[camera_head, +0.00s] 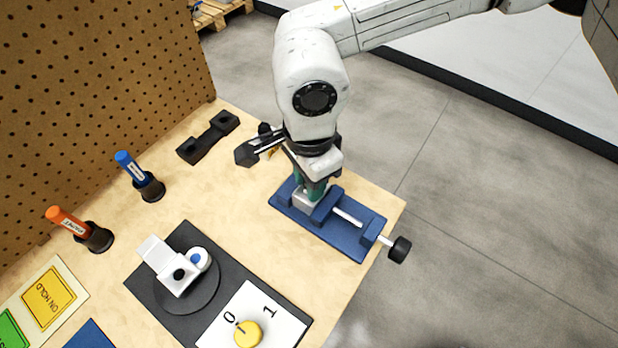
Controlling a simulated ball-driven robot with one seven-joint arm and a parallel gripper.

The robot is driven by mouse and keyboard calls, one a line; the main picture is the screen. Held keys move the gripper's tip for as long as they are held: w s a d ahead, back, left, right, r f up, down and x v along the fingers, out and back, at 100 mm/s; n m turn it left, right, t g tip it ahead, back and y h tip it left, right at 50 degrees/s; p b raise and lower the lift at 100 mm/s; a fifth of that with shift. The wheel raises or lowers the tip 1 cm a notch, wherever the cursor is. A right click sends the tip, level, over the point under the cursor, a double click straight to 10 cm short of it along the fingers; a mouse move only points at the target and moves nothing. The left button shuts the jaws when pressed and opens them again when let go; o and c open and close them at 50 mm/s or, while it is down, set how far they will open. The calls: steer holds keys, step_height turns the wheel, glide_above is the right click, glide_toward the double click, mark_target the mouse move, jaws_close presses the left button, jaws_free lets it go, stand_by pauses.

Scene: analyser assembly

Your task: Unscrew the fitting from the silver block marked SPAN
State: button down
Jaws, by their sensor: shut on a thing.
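A silver block (303,203) sits clamped in a blue vise (340,232) near the right corner of the wooden bench. Its SPAN marking cannot be read from here. My gripper (315,190) points down directly over the block, with its green fingers close to the block's top. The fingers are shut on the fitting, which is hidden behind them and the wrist. I cannot tell how far the fitting is seated in the block.
The vise's screw ends in a black knob (400,249) beyond the bench edge. A black two-ended holder (208,137) lies behind. Blue (131,166) and orange (67,222) handled tools stand in black cups. A dark plate (155,285) with a white clamp and a yellow knob (248,334) are in front.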

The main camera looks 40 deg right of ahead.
steer(key=shift+n, duration=0.3)
steer(key=shift+c, duration=1)
jaws_free()
steer(key=shift+r, duration=0.15)
steer(key=shift+r+p, duration=1.35)
steer(key=shift+r, duration=1.05)
